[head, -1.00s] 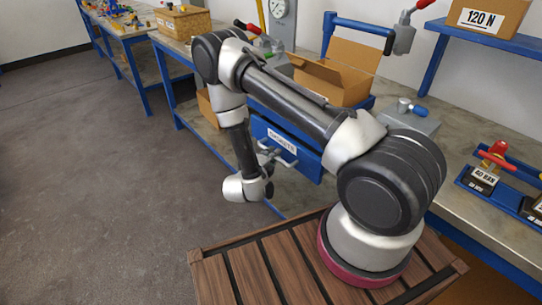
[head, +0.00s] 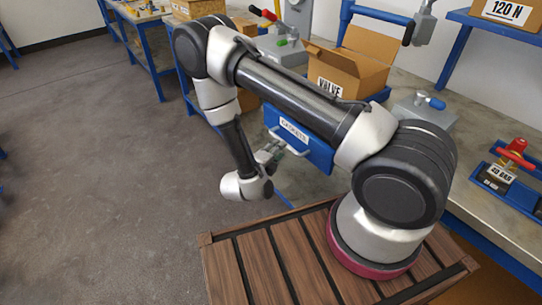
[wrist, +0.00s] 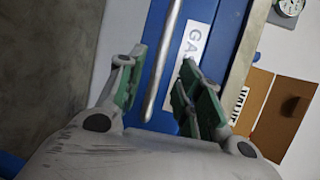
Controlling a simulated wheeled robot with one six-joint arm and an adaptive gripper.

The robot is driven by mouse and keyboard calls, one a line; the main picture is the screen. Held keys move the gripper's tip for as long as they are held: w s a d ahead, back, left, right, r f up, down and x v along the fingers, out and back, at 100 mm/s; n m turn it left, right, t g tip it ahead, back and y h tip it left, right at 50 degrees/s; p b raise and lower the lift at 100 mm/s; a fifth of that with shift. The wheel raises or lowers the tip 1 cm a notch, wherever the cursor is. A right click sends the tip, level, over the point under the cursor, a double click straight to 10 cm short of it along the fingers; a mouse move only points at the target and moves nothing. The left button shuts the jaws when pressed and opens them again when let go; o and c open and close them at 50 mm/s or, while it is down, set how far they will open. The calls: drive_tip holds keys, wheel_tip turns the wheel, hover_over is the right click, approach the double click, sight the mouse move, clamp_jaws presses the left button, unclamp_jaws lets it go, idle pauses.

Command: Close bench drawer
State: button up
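The bench drawer's blue front (head: 318,152), with a white GASKETS label (head: 293,130), is under the workbench. It appears to stand out from the bench, but my arm hides its upper part. Its pale bar handle (head: 292,147) faces my gripper (head: 268,155). In the wrist view, the blue front (wrist: 205,15), part of the label (wrist: 193,42) and the metal handle bar (wrist: 168,45) are close ahead. My gripper (wrist: 160,80) is open, its green-padded fingers apart. The handle bar appears between them in the picture; I cannot tell whether they touch it.
A cardboard VALVE box (head: 350,65) sits on the bench above the drawer. A red-handled valve (head: 515,152) in a blue rack is at the right. Grey floor (head: 90,210) lies open at the left. Another blue-legged bench (head: 140,35) stands farther back.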

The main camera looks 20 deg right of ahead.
drive_tip(key=shift+v, duration=2.7)
